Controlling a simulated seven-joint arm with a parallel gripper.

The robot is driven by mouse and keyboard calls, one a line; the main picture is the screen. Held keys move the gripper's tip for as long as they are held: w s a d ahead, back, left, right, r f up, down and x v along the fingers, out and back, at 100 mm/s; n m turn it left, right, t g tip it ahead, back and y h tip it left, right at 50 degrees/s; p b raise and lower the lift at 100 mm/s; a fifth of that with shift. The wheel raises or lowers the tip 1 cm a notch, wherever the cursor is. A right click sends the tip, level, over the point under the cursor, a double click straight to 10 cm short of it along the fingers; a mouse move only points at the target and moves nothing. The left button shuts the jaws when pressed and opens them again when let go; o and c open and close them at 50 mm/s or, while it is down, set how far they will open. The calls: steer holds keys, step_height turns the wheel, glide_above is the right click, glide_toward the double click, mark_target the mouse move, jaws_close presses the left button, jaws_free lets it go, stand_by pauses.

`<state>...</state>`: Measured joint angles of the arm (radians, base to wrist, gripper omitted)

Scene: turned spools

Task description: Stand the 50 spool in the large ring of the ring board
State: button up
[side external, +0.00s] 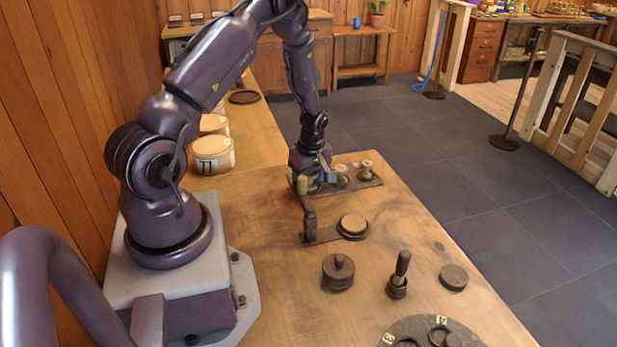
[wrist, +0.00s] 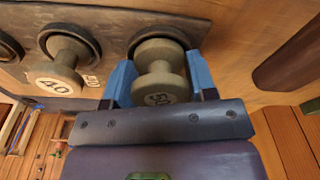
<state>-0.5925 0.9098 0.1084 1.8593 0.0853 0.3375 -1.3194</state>
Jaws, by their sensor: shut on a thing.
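The 50 spool (wrist: 160,72), a grey-tan turned spool with "50" on its near end, sits between my gripper's blue fingers (wrist: 162,84) in the wrist view. My gripper is shut on it. Behind its far end is a dark ring (wrist: 199,24) on a dark board (wrist: 118,14); I cannot tell whether the spool rests in the ring or is just above it. A spool marked 40 (wrist: 62,66) stands in the adjacent ring to the left.
A brown upright handle (side external: 309,222) stands close to my gripper. Tubs (side external: 213,155) stand behind.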

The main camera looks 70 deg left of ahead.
steer(key=o, duration=0.8)
steer(key=shift+f, duration=0.15)
steer(key=shift+o, duration=1)
steer(key=shift+s, duration=0.25)
steer(key=shift+w+r, duration=0.2)
steer(key=shift+r, duration=4.15)
